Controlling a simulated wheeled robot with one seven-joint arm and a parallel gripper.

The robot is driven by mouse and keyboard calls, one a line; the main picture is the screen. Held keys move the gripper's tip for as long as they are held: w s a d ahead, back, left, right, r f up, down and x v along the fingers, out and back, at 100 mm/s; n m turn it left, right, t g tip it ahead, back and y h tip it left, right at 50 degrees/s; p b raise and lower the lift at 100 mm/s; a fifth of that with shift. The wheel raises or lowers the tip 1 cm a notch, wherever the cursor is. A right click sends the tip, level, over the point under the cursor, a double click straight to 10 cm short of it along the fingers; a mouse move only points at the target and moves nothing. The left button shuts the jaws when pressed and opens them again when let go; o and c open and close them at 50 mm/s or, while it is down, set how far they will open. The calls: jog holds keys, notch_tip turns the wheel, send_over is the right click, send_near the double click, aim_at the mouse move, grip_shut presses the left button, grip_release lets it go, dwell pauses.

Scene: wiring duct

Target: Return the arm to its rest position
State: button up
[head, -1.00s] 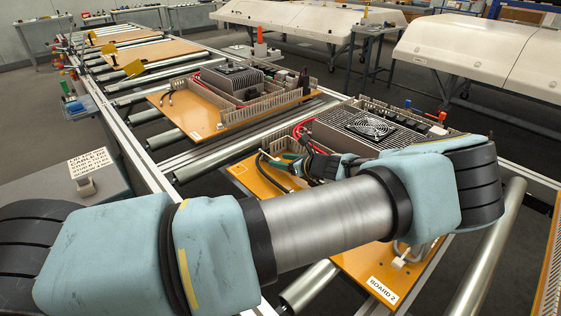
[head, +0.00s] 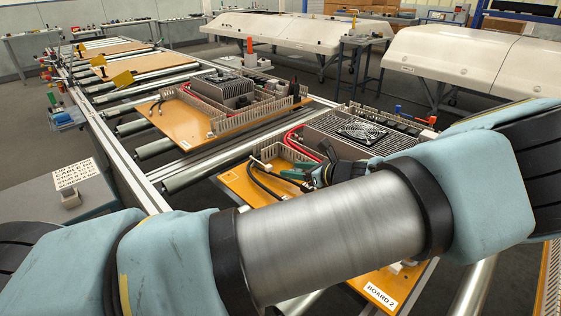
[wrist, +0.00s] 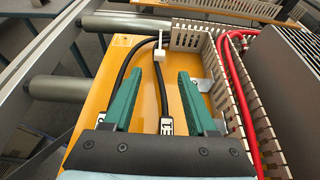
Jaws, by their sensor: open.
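My gripper (head: 297,174) is open over the left part of Board 2 (head: 382,294), seen past my arm. In the wrist view its two green fingers (wrist: 160,88) stand apart with nothing gripped. A black cable (wrist: 159,75) with a white tag marked "E1" lies on the board in the gap between them. Another black cable (wrist: 125,70) passes behind the left finger. My arm crosses the front of the head view and hides much of the board.
Slotted grey duct (wrist: 225,80) and red cables (wrist: 240,100) lie right of the fingers. A finned unit with a fan (head: 362,131) stands on Board 2. Another populated board (head: 185,118) sits behind on the roller conveyor. A grey box with a label (head: 73,173) is at left.

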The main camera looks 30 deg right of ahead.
jog(key=w+a+n+g, duration=0.1)
jog(key=a+n, duration=0.1)
jog(key=a, duration=0.1)
jog(key=w+a+n+g+y, duration=0.1)
jog(key=w+a+n, duration=0.1)
jog(key=a, duration=0.2)
jog(key=w+a+f+n+g+y, duration=0.1)
jog(key=a+g, duration=0.1)
jog(key=a, duration=0.2)
jog(key=shift+w+n, duration=0.3)
jog(key=shift+n, duration=0.1)
jog(key=a+n+g, duration=0.6)
jog(key=a+n, duration=0.2)
jog(key=a, duration=0.5)
jog(key=s+a+r+n+h, duration=0.3)
jog(key=s+a+r+n, duration=0.1)
jog(key=a+r+n, duration=0.3)
jog(key=s+a+r+n+g+h, duration=0.1)
jog(key=s+a+r+n+h, duration=0.2)
jog(key=a+r+n, duration=0.3)
jog(key=s+a+n, duration=0.1)
jog(key=a+n, duration=0.3)
jog(key=shift+a+r+n, duration=0.35)
jog(key=shift+r+n, duration=0.05)
jog(key=shift+o, duration=0.4)
jog(key=shift+w, duration=0.1)
